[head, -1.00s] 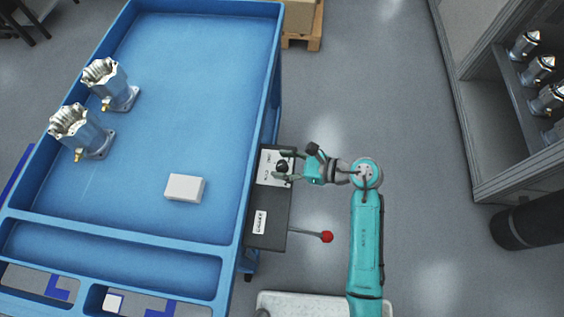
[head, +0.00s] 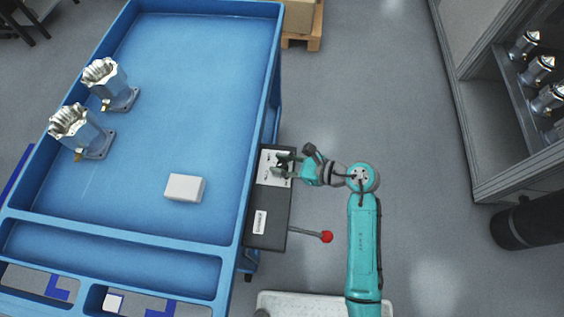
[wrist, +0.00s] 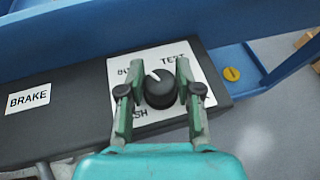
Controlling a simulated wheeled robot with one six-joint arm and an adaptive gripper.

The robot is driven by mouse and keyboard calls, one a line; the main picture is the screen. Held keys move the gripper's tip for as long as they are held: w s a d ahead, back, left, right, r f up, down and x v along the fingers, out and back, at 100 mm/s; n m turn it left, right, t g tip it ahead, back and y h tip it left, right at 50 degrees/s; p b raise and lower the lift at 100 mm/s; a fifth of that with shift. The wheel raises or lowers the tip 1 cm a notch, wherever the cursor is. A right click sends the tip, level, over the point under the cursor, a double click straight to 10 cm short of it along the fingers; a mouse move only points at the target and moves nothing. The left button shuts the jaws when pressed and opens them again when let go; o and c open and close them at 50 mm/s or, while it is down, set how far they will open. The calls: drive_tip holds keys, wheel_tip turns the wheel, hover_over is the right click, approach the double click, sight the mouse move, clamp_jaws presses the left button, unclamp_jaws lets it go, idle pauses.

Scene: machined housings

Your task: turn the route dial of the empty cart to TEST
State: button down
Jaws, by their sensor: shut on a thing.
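The route dial (wrist: 160,90) is a round black knob on a white label plate in the wrist view. Its white pointer line points up and slightly left, between a partly hidden upper-left label and TEST (wrist: 174,60) at the upper right. A word ending in SH is partly hidden at the lower left. My gripper (wrist: 160,92) is shut on the dial, one finger on each side; it also shows in the head view (head: 284,165). The blue cart (head: 190,55) carries this dial on a dark side box (head: 268,232).
Two metal housings (head: 82,133) and a white block (head: 184,188) sit on the cart. A lever with a red knob (head: 327,237) sticks out near the BRAKE label (wrist: 28,98).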

drive_tip(key=m+t+h, duration=0.1)
drive_tip(key=m+t, duration=0.2)
drive_tip(key=shift+s+m+t+h, duration=0.1)
drive_tip(key=shift+m+t+h, duration=0.2)
drive_tip(key=shift+h, duration=0.1)
drive_tip(key=shift+m+t+h, duration=1.3)
drive_tip(key=shift+m+t, duration=0.1)
drive_tip(key=shift+m, duration=0.2)
drive_tip(key=shift+m+t+h, duration=0.3)
drive_tip(key=c, duration=0.8)
unclamp_jaws()
drive_tip(key=shift+d, duration=0.1)
drive_tip(key=v, duration=1.1)
drive_tip(key=shift+s+d+r, duration=0.15)
drive_tip(key=shift+s+d, duration=0.15)
drive_tip(key=shift+o, duration=0.3)
